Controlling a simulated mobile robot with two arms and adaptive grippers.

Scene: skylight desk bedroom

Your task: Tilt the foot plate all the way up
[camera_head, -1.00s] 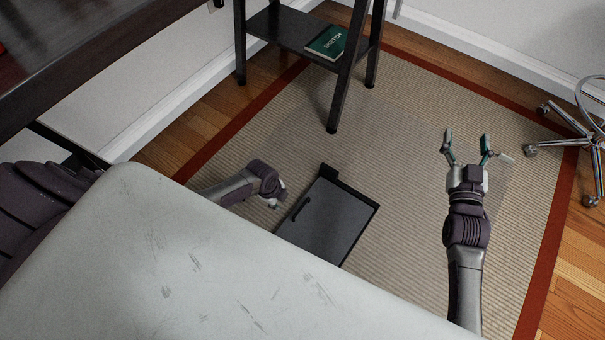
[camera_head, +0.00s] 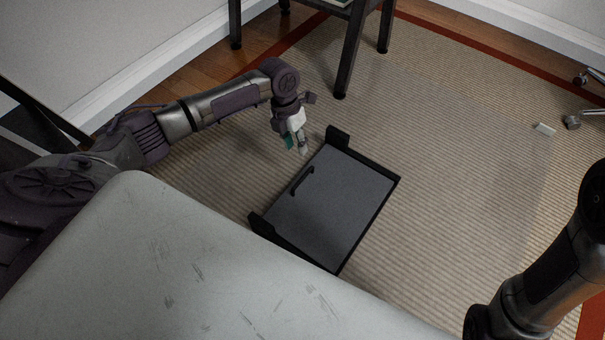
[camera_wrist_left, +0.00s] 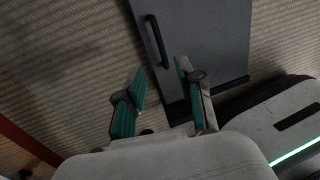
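The foot plate (camera_head: 335,205) is a grey panel in a black frame on the rug, in the middle of the head view. It looks flat or nearly flat; its exact tilt is hard to tell. A black bar handle (camera_head: 301,181) lies along its left side. My left gripper (camera_head: 297,146) points down just beyond the handle's far end, apart from it. In the left wrist view, my left gripper (camera_wrist_left: 161,73) has its fingers spread and empty, with the handle (camera_wrist_left: 157,40) and foot plate (camera_wrist_left: 207,40) ahead. My right arm shows at lower right; its gripper is out of view.
A dark stand's legs (camera_head: 349,65) rise behind the foot plate. A small white block (camera_head: 545,129) lies on the rug (camera_head: 450,200) at right, near a chair's casters (camera_head: 571,122). Rug right of the plate is clear.

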